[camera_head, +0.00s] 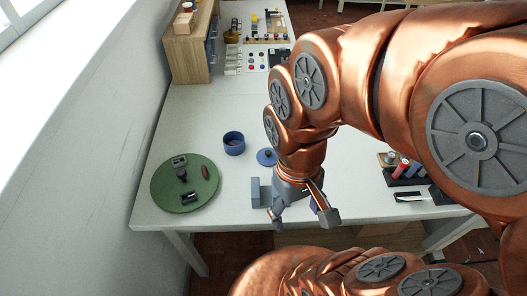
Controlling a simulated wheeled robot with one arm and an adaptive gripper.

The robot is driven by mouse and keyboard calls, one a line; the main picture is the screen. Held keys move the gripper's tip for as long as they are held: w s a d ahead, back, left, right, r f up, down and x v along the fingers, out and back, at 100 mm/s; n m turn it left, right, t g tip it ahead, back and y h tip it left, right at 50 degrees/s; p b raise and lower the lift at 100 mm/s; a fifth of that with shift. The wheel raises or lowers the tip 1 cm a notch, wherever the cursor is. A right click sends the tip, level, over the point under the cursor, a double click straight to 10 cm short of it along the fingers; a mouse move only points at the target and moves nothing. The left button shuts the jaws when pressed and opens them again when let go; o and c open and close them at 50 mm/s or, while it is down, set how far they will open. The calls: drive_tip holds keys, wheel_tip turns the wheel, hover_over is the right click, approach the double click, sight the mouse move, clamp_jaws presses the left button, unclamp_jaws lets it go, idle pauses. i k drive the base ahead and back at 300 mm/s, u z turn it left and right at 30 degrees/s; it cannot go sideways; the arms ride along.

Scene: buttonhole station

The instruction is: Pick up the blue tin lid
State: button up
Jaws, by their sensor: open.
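The blue tin lid (266,157) is a flat blue disc with a small dark knob. It lies on the white table, just left of my arm's wrist, which may cover part of its right side. The open round blue tin (234,143) stands to its left and a little farther back. My gripper (304,219) is open and points down near the table's front edge, nearer to the camera than the lid and to its right. I see nothing held in it. A grey-blue block (261,192) stands close to its left finger; I cannot tell whether they touch.
A round green mat (158,192) with several small dark parts lies at the left. A wooden cabinet (187,52) stands at the back left, beside several small items. A dark rack (407,176) with a red cylinder is at the right. The table's middle left is clear.

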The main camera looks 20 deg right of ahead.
sight(266, 156)
drive_tip(key=u, duration=2.2)
drive_tip(key=k, duration=0.7)
drive_tip(key=z, duration=0.95)
